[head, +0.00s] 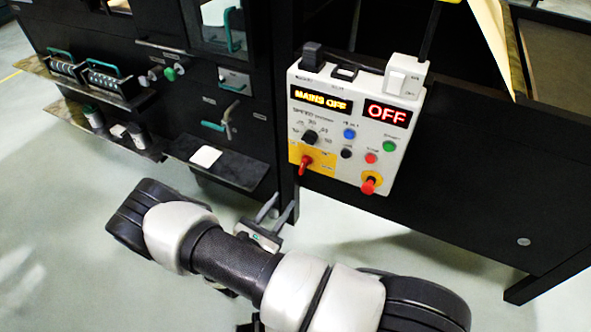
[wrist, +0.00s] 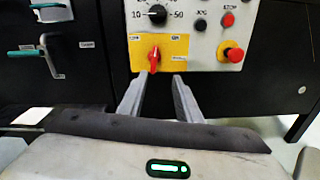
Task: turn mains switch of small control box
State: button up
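The small control box (head: 345,125) is a light grey panel on the front of the dark machine. Its displays read "MAINS OFF" and "OFF". The mains switch (head: 304,166) is a red rotary handle on a yellow plate at the box's lower left. In the wrist view the red handle (wrist: 154,58) stands roughly upright, just beyond the fingertips and between them in the picture. My gripper (head: 281,209) is open and empty, below and left of the switch in the head view. Its fingers (wrist: 157,80) look apart from the handle.
A red emergency-stop knob (head: 370,183) on yellow sits at the box's lower right. A black speed knob (head: 310,137) is just above the switch. A dark shelf (head: 225,165) juts out at left. The floor in front is clear.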

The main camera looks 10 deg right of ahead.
aim_at(302, 167)
jog(key=shift+t, duration=0.3)
jog(key=x, duration=0.5)
jog(key=b+x, duration=0.1)
jog(key=x, duration=0.5)
jog(key=a+x, duration=0.1)
jog(key=x, duration=0.5)
jog(key=shift+w+b, duration=0.3)
jog(key=shift+b, duration=0.05)
grip_shut()
